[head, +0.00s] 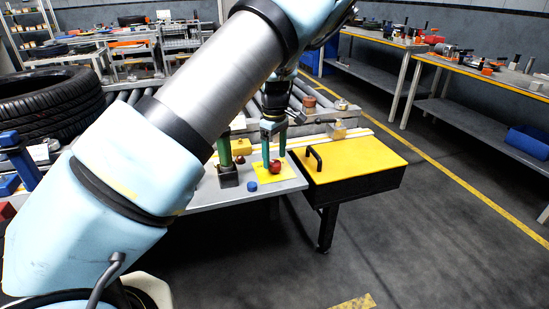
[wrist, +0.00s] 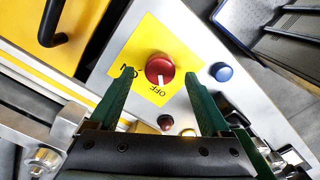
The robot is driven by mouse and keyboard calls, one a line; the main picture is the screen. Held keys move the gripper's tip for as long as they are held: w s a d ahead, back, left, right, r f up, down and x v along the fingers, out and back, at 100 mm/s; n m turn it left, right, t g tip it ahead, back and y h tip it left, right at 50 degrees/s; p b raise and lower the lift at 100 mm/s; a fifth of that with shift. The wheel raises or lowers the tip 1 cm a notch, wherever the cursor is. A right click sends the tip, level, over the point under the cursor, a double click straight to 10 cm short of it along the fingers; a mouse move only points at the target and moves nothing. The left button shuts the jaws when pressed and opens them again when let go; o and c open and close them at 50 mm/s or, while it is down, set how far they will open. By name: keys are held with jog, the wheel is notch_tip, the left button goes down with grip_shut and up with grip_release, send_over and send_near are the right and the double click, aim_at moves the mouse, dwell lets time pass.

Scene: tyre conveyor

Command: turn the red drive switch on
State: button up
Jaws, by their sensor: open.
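The red drive switch (wrist: 160,66) is a round knob on a yellow plate (wrist: 185,52) marked ON and OFF. Its white pointer mark points toward the OFF label. It also shows in the head view as a red knob (head: 275,167) on the yellow plate (head: 262,178). My gripper (wrist: 159,74) is open, its two green fingers apart with the knob between their tips in the wrist view. In the head view my gripper (head: 274,156) points down at the knob. I cannot tell whether a finger touches it.
A blue button (wrist: 221,72) and a dark red button (wrist: 165,122) flank the knob. A yellow-topped box with a black handle (head: 314,158) stands right of the panel. A green post (head: 225,152) stands left. Tyres (head: 50,105) lie at far left.

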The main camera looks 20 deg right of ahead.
jog(key=shift+f, duration=1.05)
grip_shut()
